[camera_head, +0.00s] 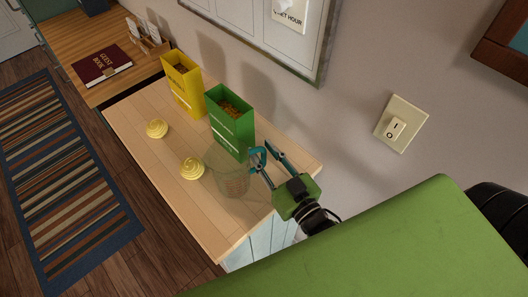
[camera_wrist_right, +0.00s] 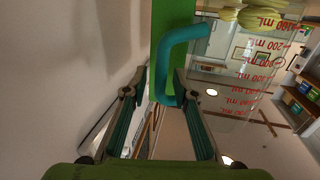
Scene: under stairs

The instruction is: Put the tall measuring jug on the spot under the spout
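The measuring jug (camera_head: 232,181) is clear and stands upright on the wooden counter, right of the front yellow swirled ball. In the right wrist view the jug (camera_wrist_right: 245,75) shows red mL marks and a teal handle (camera_wrist_right: 187,38). My right gripper (camera_head: 272,158) is at the jug's handle side. In the wrist view its two fingers (camera_wrist_right: 158,100) are apart, and the handle's lower end reaches into the gap between them. I cannot tell whether either finger touches it. No spout or spot can be made out. My left gripper is not in view.
A green bag (camera_head: 232,122) stands close behind the jug, and a yellow bag (camera_head: 184,86) is farther left. Two yellow swirled balls (camera_head: 192,168) (camera_head: 157,128) sit on the counter (camera_head: 185,205). The wall with a switch (camera_head: 396,127) is close behind my right gripper.

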